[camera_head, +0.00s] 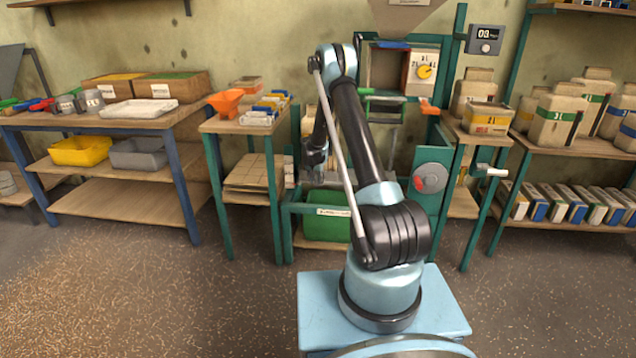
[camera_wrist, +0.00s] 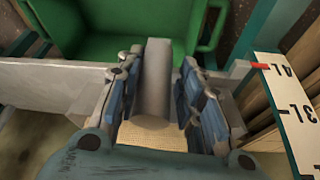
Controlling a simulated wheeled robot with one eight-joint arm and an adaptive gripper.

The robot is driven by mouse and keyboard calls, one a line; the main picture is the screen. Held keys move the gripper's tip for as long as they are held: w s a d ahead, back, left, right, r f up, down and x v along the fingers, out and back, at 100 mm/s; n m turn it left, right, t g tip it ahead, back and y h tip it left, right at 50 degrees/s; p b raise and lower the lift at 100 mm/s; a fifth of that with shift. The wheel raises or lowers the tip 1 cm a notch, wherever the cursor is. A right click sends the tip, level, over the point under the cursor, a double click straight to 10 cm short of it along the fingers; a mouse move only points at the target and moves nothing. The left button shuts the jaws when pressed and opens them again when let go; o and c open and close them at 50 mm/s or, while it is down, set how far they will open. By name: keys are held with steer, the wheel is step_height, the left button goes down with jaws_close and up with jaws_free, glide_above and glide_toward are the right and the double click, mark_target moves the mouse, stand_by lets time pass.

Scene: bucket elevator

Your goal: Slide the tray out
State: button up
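The green tray (camera_head: 327,226) sits low inside the teal frame of the elevator, with a white label on its front edge. In the wrist view a green bin wall and rim (camera_wrist: 85,47) show beyond the fingertips; I take this to be the same tray. My gripper (camera_head: 317,158) hangs above the tray, partly behind my arm in the head view. In the wrist view my gripper (camera_wrist: 160,75) has its fingers on either side of a grey cylinder (camera_wrist: 153,88). I cannot tell whether both fingers press on it.
A scale strip (camera_wrist: 285,110) with a red pointer stands close to the right of the fingers. A grey plate (camera_wrist: 45,85) lies to the left. A workbench (camera_head: 120,122) stands left and a shelf of packages (camera_head: 570,148) right. Open floor (camera_head: 170,290) lies in front.

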stand_by(0.3)
steer(key=v, duration=1.2)
steer(key=shift+s+f, duration=0.1)
steer(key=s+d+r+n+g, duration=0.1)
steer(key=s+d+r, duration=0.3)
steer(key=s+r, duration=0.85)
steer(key=s+d+r+n, duration=0.1)
steer(key=s+d+r, duration=0.4)
steer(key=s+r, duration=0.8)
steer(key=s+f+n, duration=0.1)
steer(key=s+f, duration=0.2)
steer(key=s, duration=0.8)
steer(key=s+d+f+n+y, duration=0.1)
steer(key=s+f, duration=0.2)
steer(key=s, duration=0.8)
steer(key=s+d+f, duration=0.1)
steer(key=s+f, duration=0.2)
steer(key=s, duration=0.9)
steer(key=shift+n+g+y, duration=0.3)
steer(key=shift+n+g, duration=0.1)
